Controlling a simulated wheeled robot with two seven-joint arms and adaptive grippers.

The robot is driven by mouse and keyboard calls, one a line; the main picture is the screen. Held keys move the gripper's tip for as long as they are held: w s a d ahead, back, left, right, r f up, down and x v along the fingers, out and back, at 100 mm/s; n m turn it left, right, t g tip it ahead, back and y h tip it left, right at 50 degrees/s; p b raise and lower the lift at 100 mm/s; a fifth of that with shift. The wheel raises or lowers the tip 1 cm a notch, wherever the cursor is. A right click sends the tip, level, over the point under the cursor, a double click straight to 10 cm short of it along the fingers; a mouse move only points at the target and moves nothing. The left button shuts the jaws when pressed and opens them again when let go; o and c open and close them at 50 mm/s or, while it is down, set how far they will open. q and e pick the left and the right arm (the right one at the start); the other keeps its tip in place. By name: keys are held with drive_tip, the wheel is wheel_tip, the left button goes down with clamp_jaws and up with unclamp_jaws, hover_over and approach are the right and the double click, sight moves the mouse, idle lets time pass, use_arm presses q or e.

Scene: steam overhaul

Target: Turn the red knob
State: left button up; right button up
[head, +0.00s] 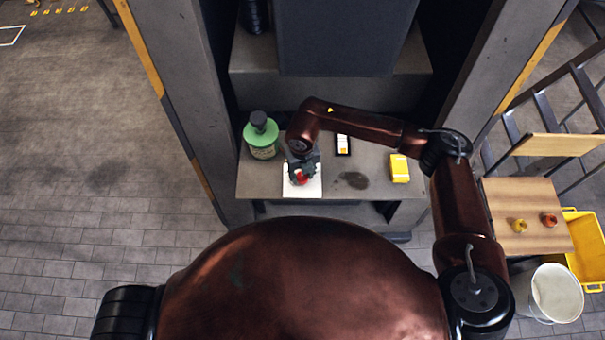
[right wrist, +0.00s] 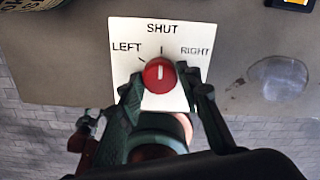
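The red knob (right wrist: 160,75) sits on a white plate (right wrist: 124,40) marked LEFT, SHUT and RIGHT. Its white line points up toward SHUT. In the head view the knob (head: 301,178) and plate (head: 303,192) lie on the grey shelf, partly covered by my right gripper (head: 301,171). In the right wrist view my right gripper (right wrist: 161,84) has one finger on each side of the knob, and both fingertips appear to touch it. My left gripper is out of view.
A green bottle (head: 262,142) stands left of the plate on the grey shelf (head: 375,208). A yellow box (head: 399,168) and a small white-and-black item (head: 343,145) lie to the right, near a dark stain (head: 352,180). A wooden stool (head: 500,235) and white bucket (head: 553,293) stand far right.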

drive_tip(key=shift+c, duration=0.7)
drive_tip(key=c, duration=0.3)
drive_tip(key=shift+c, duration=1.1)
drive_tip(key=n+b, duration=0.4)
drive_tip(key=n, duration=0.2)
drive_tip(key=shift+w+f+n, duration=0.1)
drive_tip(key=shift+f+n, duration=0.05)
drive_tip(key=shift+n, duration=0.15)
use_arm(q)
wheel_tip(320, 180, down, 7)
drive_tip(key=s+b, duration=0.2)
drive_tip(key=b, duration=0.1)
use_arm(e)
drive_tip(key=n, duration=0.5)
drive_tip(key=shift+r+n, duration=0.2)
drive_tip(key=shift+n, duration=0.1)
drive_tip(key=o, duration=1.2)
drive_tip(key=shift+c, duration=0.2)
